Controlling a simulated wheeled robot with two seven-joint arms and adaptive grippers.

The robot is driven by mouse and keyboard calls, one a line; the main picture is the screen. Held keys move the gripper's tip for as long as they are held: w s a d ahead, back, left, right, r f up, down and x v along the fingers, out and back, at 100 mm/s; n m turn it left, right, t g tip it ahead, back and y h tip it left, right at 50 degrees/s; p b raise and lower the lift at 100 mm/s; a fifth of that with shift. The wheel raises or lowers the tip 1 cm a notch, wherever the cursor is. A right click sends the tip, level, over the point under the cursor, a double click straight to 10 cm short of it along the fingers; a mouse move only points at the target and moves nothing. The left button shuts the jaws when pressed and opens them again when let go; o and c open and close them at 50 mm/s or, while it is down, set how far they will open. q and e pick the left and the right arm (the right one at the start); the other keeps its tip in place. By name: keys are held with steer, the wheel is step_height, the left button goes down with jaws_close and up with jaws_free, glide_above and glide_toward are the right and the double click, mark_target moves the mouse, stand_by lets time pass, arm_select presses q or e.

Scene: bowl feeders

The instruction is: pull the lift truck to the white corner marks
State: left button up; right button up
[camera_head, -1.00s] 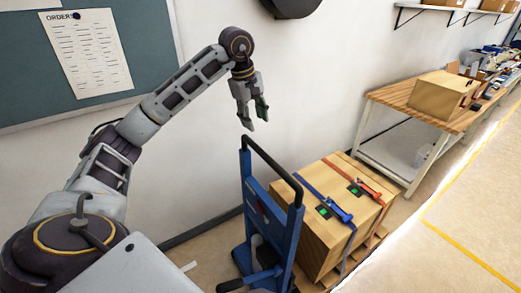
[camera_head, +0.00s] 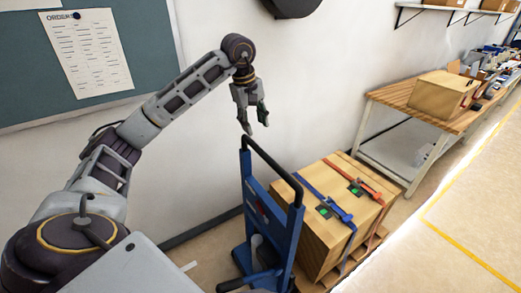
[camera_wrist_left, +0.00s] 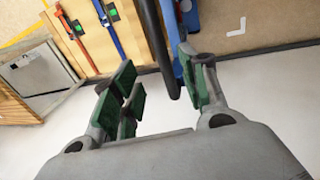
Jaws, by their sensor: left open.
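The lift truck (camera_head: 257,213) is blue with a black loop handle (camera_head: 270,158); it stands by the wall in front of a strapped wooden crate. My left gripper (camera_head: 256,127) is open and empty, fingers pointing down just above the handle's top left end. In the left wrist view the black handle bar (camera_wrist_left: 155,45) shows between the open green-padded fingers (camera_wrist_left: 160,82), apart from them; exact depth is hard to tell. A white corner mark (camera_wrist_left: 236,27) lies on the floor beside the truck; part of one shows in the head view (camera_head: 189,266). My right gripper is out of view.
The wooden crate (camera_head: 322,241) with blue and red straps sits on a pallet (camera_head: 372,247). A wooden workbench (camera_head: 412,102) with a box (camera_head: 443,95) stands farther right along the wall. A yellow floor line (camera_head: 465,253) runs across open floor at right.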

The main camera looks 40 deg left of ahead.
mark_target(261, 150)
arm_select(q)
steer(key=shift+w+d+f+p, duration=0.15)
steer(key=shift+w+f, duration=0.2)
steer(key=shift+f, duration=1.65)
steer(key=shift+w+d+f+p, duration=0.2)
steer(key=shift+w+f, duration=0.2)
steer(key=shift+f, duration=1.6)
steer(key=shift+w+d+f+p, duration=0.15)
steer(key=shift+w+f, duration=0.2)
steer(key=shift+f, duration=1.65)
steer(key=shift+c, duration=0.4)
jaws_close()
